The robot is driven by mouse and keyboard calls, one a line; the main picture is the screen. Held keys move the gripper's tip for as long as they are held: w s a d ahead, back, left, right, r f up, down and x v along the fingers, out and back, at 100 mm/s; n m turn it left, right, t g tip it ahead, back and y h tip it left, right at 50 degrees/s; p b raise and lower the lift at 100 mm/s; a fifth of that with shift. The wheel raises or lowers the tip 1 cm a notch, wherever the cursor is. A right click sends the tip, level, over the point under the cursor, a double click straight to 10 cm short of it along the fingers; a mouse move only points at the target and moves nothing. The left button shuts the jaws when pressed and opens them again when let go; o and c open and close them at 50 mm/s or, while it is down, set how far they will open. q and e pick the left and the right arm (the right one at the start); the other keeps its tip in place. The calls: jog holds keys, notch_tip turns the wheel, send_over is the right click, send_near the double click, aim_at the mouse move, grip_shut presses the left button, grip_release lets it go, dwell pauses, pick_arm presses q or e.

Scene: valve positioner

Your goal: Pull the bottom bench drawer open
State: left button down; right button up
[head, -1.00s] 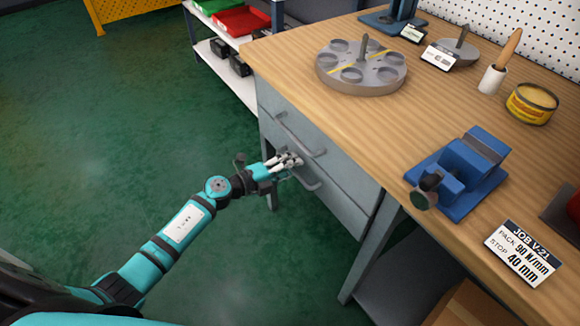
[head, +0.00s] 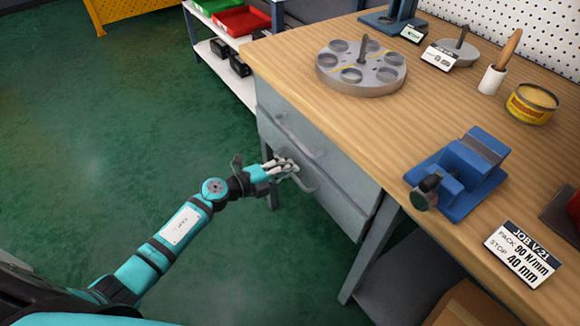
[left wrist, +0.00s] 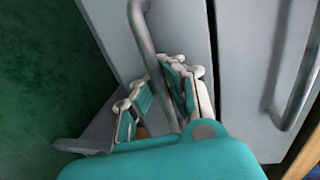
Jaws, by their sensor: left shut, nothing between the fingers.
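The bench's bottom drawer (head: 335,202) is a grey front below the upper drawer (head: 330,162). It appears to stand slightly out from the upper one. Its bar handle (head: 306,184) is partly hidden by my left gripper (head: 290,167). In the left wrist view, the handle (left wrist: 146,40) runs down to my left gripper (left wrist: 160,92) and its lower end is hidden there. The gripper is shut, with its fingers at the handle; I cannot tell exactly how they touch it. The upper drawer's handle (left wrist: 287,75) is clear of the gripper.
The wooden bench top (head: 300,50) carries a round grey fixture (head: 360,82), a blue vise (head: 460,175) and a job card (head: 522,252). A shelf with bins (head: 230,60) stands beyond the bench. The green floor (head: 120,130) left of the drawers is clear.

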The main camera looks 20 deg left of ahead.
pick_arm(q)
jog(key=f+p+v, duration=0.1)
jog(key=f+v, duration=0.2)
jog(key=v, duration=1.2)
jog(key=s+f+p+v, duration=0.1)
jog(key=f+p+v, duration=0.1)
jog(key=v, duration=1.3)
jog(key=shift+s+a+f, duration=0.2)
jog(key=shift+a+f, duration=0.25)
jog(key=shift+f, duration=0.2)
pick_arm(e)
notch_tip(320, 180, down, 10)
jog(key=s, duration=0.2)
jog(key=shift+s+f+g, duration=0.15)
jog(key=shift+f+g, duration=0.05)
jog(key=shift+g, duration=0.2)
pick_arm(q)
jog(key=c, duration=1.4)
grip_release()
jog(key=v, duration=1.2)
jog(key=shift+f, duration=0.15)
pick_arm(e)
jog(key=shift+d, duration=0.1)
